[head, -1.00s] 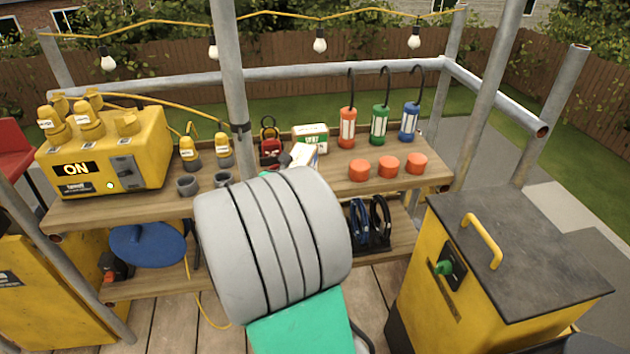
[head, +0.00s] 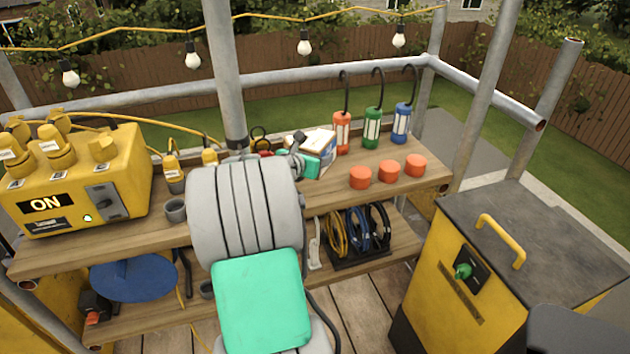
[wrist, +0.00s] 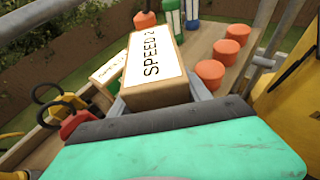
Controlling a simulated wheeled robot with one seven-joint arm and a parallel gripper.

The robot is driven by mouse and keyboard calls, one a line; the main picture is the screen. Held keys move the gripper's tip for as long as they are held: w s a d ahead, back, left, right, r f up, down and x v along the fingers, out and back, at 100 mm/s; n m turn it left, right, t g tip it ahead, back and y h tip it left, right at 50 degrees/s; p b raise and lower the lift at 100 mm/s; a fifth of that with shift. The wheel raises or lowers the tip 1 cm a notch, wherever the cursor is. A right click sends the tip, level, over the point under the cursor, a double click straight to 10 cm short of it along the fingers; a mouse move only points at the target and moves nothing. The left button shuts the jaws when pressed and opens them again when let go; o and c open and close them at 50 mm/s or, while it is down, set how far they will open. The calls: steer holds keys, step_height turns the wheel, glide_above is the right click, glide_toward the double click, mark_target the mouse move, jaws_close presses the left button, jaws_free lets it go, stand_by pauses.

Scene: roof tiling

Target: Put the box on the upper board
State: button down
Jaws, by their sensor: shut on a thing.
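A white-topped box with tan sides, its label reading "SPEED" and a further mark, is held in my gripper (wrist: 160,97). The box (wrist: 155,65) is large in the wrist view, with grey fingers on both sides of it. In the head view the box (head: 322,141) is over the upper board (head: 330,183), left of the red lamp, partly hidden by my gripper and arm. Whether its underside touches the board cannot be told. A second white and green box (wrist: 108,72) stands behind it, left of it in the wrist view.
Red (head: 342,132), green (head: 373,128) and blue (head: 401,124) hook lamps and three orange caps (head: 389,171) occupy the board's right. A yellow power unit (head: 80,180) stands left. Coiled cables (head: 360,230) sit on the lower board. A metal post (head: 226,80) rises behind my arm.

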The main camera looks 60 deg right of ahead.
step_height(320, 180, down, 7)
steer(key=shift+f+b, duration=0.15)
steer(key=shift+b, duration=0.2)
steer(key=shift+s, duration=0.1)
steer(key=shift+f, duration=0.15)
steer(key=shift+c, duration=2.4)
jaws_free()
steer(key=shift+f, duration=0.15)
steer(key=shift+r, duration=0.2)
steer(key=v, duration=1.2)
steer(key=shift+p, duration=0.45)
steer(key=shift+f, duration=0.1)
